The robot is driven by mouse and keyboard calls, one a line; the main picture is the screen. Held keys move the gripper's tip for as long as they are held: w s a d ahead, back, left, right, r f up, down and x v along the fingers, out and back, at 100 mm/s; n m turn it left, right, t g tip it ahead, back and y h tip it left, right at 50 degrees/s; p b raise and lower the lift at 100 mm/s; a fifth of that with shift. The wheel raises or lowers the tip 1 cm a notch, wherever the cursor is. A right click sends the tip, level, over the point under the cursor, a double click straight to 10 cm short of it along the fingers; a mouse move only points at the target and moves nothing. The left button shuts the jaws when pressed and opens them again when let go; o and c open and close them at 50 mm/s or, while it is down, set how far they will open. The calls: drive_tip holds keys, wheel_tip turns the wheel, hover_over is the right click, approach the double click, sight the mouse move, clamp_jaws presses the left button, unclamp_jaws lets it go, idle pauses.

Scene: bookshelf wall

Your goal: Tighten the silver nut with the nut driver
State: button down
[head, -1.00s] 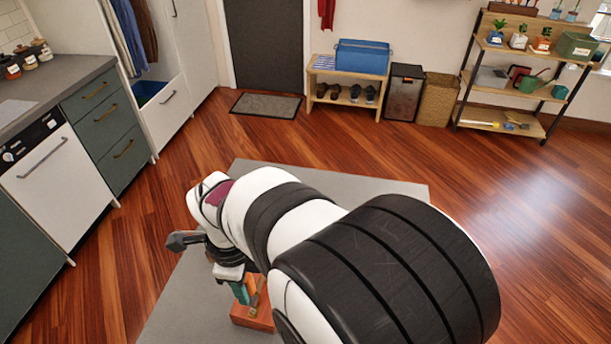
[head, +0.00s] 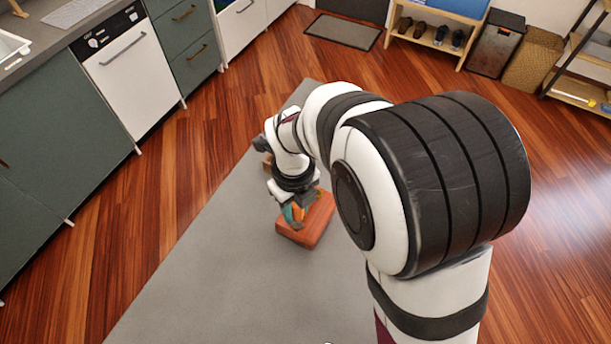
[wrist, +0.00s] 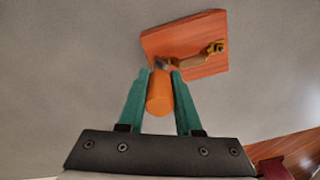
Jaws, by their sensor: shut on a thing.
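My gripper (wrist: 160,75) has green fingers, shut on the orange handle of the nut driver (wrist: 160,95). In the head view my gripper (head: 294,213) is low over the table, right by the reddish wooden block (head: 308,232). In the wrist view the driver's short dark metal shaft points at the near-left part of the block (wrist: 205,69). A brass-coloured piece (wrist: 190,62) lies across the block, with a knob-like end at its right. The silver nut cannot be made out; the driver's tip covers that spot, and I cannot tell whether they touch.
The grey table (head: 220,270) is clear in front and to the left of the block. Cabinets (head: 70,130) stand on the left, beyond a strip of wooden floor.

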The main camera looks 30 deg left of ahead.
drive_tip(key=shift+m, duration=0.4)
drive_tip(key=shift+n, duration=0.6)
drive_tip(key=shift+r, duration=1.5)
drive_tip(key=shift+r, duration=0.1)
drive_tip(key=shift+r, duration=1.4)
